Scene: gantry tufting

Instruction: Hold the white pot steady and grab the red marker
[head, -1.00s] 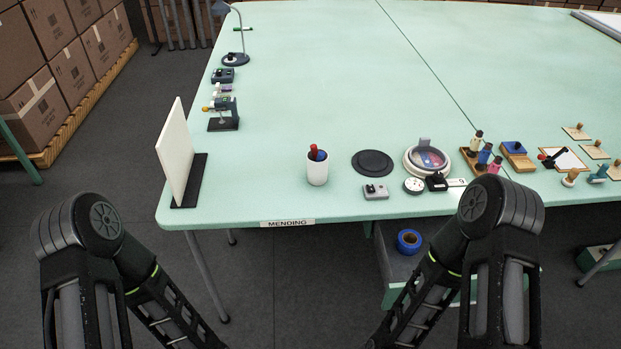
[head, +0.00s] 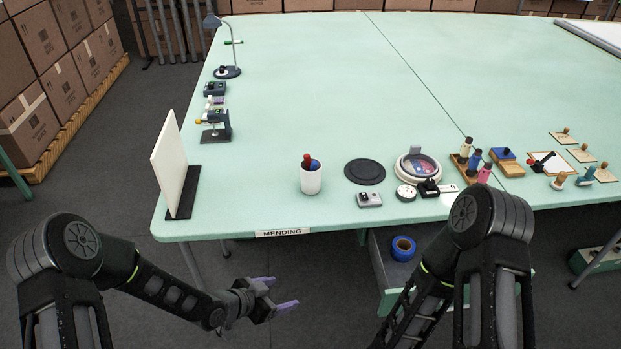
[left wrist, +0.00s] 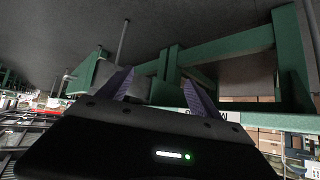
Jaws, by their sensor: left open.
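The white pot (head: 311,181) stands upright on the green table near its front edge. The red marker (head: 307,160) stands in the pot with its red top above the rim. A blue item (head: 315,165) shows beside it in the pot. My left gripper (head: 291,291) is open and empty, in front of the table and below its edge, apart from the pot. In the left wrist view its two purple fingers (left wrist: 157,88) are spread with nothing between them. My right arm comes in at the lower right, but its gripper is not visible.
A white upright panel (head: 170,165) stands left of the pot. A black disc (head: 365,171), a small grey device (head: 369,200) and a round white-rimmed dish (head: 418,169) lie to the right. The table (head: 310,80) behind the pot is clear. A blue tape roll (head: 403,248) sits on a lower shelf.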

